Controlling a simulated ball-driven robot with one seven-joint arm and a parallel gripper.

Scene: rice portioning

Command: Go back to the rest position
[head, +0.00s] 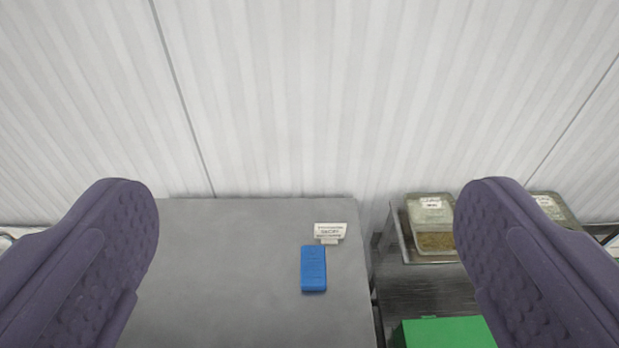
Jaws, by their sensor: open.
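My gripper (309,235) is open in the head view. Its two dark purple fingers stand wide apart at the left and right of the picture, with nothing held between them. Beyond and below the gap lies a grey tabletop (220,260). A small blue block (313,268) lies on the tabletop near its right edge, apart from the fingers. A white label card (331,231) with dark print stands just behind the block.
To the right is a metal shelf or cart (393,290). It bears a clear container with grainy contents (434,241), a second clear container (553,207) partly hidden by the right finger, and a green box (445,333). A pale ribbed wall (300,100) closes the back.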

